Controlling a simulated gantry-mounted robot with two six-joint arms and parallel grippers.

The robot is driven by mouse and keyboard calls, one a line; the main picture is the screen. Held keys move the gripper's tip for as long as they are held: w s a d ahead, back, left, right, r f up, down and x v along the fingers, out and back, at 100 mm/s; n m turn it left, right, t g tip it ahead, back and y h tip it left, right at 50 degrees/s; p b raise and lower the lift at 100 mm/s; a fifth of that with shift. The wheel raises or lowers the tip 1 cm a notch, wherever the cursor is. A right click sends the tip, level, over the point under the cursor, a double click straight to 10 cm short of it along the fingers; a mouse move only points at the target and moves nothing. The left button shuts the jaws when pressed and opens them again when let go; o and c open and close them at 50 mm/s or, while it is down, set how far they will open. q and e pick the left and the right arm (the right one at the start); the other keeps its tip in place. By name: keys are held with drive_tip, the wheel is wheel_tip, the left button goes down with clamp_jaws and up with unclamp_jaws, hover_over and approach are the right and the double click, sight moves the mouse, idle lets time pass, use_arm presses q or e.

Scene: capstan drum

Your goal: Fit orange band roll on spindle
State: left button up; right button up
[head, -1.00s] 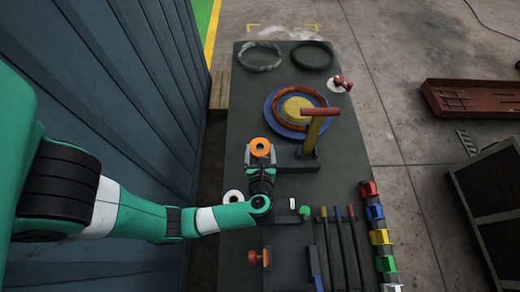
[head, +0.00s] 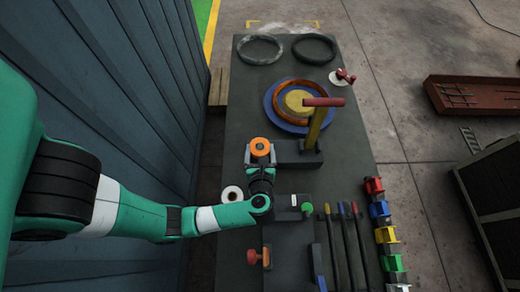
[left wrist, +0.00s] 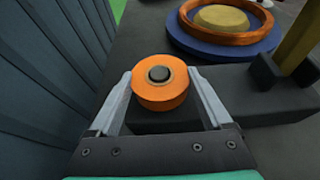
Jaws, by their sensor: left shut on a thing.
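The orange band roll (head: 260,146) is a short orange ring with a pale core. My left gripper (head: 260,155) is shut on it, one finger on each side; the roll also shows between the fingers in the left wrist view (left wrist: 159,95). A dark round end, seemingly the spindle top (left wrist: 158,74), shows inside the roll's hole. A dark block (left wrist: 165,120) lies below the roll; how far down the roll sits is hidden. My right gripper is not in view.
A yellow post with a red bar (head: 323,102) stands to the right of the roll. Behind it is a blue disc (head: 272,117) with an orange ring. A white roll (head: 232,194) lies at left. Tools and coloured bins (head: 379,210) line the right front of the bench.

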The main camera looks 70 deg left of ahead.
sight(259, 154)
use_arm(q)
drive_tip(key=shift+f+b, duration=0.5)
drive_tip(key=o, duration=1.2)
drive_tip(key=r, duration=0.1)
drive_tip(key=r+p, duration=0.1)
drive_tip(key=r, duration=0.1)
drive_tip(key=d+r+p, duration=0.1)
drive_tip(key=r, duration=0.1)
drive_tip(key=shift+s, duration=0.3)
drive_tip(key=s+d+r+p, duration=0.8)
drive_tip(key=d+p, duration=0.1)
drive_tip(key=p, duration=0.3)
drive_tip(key=shift+s+d, duration=0.2)
drive_tip(key=shift+s, duration=0.2)
